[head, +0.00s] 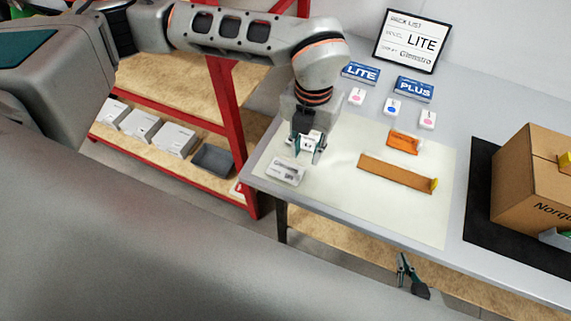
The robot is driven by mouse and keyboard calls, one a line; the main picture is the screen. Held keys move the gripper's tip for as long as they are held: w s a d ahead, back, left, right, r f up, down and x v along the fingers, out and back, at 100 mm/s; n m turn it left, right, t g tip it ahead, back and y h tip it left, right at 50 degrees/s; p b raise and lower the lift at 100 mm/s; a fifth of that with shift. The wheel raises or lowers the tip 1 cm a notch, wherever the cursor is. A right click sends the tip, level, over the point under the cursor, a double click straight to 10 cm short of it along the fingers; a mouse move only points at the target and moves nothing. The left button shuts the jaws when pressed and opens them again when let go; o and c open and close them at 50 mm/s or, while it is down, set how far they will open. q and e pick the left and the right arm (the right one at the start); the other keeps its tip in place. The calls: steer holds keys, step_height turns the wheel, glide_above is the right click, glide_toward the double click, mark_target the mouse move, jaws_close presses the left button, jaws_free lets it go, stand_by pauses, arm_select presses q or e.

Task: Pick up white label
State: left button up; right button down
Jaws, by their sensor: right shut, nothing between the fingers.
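A white label (286,171) with dark printed text lies on the pale mat (345,197), near the mat's left edge. My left gripper (307,153) points down just above and to the right of the label in the picture. My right gripper (411,279) is shut and empty, low in the picture in front of the table's front edge.
An orange piece (404,142) and a brown strip (396,174) with a yellow end lie on the mat. LITE (361,73) and PLUS (414,89) boxes, small white cards and a framed sign (412,40) stand behind. A cardboard box (525,185) is at right.

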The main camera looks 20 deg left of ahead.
mark_target(303, 168)
arm_select(q)
step_height(303, 168, down, 2)
steer(key=shift+f, duration=0.25)
steer(key=shift+w+a+f+p, duration=0.15)
steer(key=shift+f+p, duration=0.15)
steer(key=shift+f, duration=0.95)
steer(key=shift+a+f+p, duration=0.1)
steer(key=shift+f+p, duration=0.2)
steer(key=shift+f, duration=0.95)
jaws_close()
